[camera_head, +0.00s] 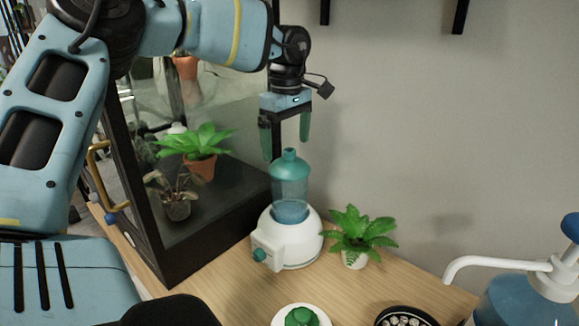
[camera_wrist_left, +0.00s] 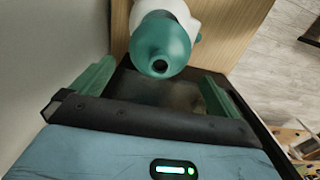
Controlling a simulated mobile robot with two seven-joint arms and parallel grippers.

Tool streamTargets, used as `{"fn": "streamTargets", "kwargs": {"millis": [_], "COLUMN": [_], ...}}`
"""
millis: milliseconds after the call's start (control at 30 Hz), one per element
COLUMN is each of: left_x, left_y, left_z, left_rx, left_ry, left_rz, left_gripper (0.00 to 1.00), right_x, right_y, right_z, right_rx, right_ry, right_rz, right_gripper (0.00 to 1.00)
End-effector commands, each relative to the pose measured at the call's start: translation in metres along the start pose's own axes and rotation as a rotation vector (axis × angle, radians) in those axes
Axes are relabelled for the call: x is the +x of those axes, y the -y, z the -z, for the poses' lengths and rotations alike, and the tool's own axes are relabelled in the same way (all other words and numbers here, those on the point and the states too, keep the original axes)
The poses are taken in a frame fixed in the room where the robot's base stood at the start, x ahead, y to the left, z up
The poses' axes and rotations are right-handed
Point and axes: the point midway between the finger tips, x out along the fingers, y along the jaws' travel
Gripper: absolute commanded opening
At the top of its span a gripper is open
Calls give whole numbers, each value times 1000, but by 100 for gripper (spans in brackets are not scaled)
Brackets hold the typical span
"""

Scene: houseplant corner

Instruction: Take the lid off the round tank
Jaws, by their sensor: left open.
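The round tank (camera_head: 291,190) is clear blue with a teal lid (camera_head: 289,167) that has a narrow neck on top. It stands upright on a white base (camera_head: 288,240) with a teal knob at the front. My left gripper (camera_head: 286,150) is open, pointing down just above the lid, with its green fingers at either side of the neck's top. In the left wrist view the lid (camera_wrist_left: 160,45) lies beyond the open fingers (camera_wrist_left: 150,85), and nothing is between them. The lid sits on the tank. My right gripper is not in view.
A glass plant case (camera_head: 165,265) with a black frame stands close on the left. A small potted fern (camera_head: 357,238) is right of the base. A white dish (camera_head: 280,317), a black round tray (camera_head: 383,319) and a pump bottle (camera_head: 515,303) are in front. Bare wood table (camera_head: 400,275) lies between.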

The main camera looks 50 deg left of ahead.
Motion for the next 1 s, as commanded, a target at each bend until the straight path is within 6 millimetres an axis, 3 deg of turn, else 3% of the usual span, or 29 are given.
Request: {"fn": "streamTargets", "kwargs": {"millis": [333, 633, 900, 1000], "left_x": [42, 49, 48, 48], "left_y": [-1, -1, -1, -1], "left_z": [-7, -6, -6, -6], "left_rx": [0, 0, 0, 0], "left_ry": [-1, -1, -1, -1], "left_rz": [2, 1, 0, 0], "left_gripper": [100, 100, 67, 64], "right_x": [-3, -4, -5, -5], "right_y": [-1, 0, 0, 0], "right_z": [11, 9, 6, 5], "right_rx": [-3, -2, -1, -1], "right_ry": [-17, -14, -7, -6], "right_rz": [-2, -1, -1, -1], "right_gripper": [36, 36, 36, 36]}}
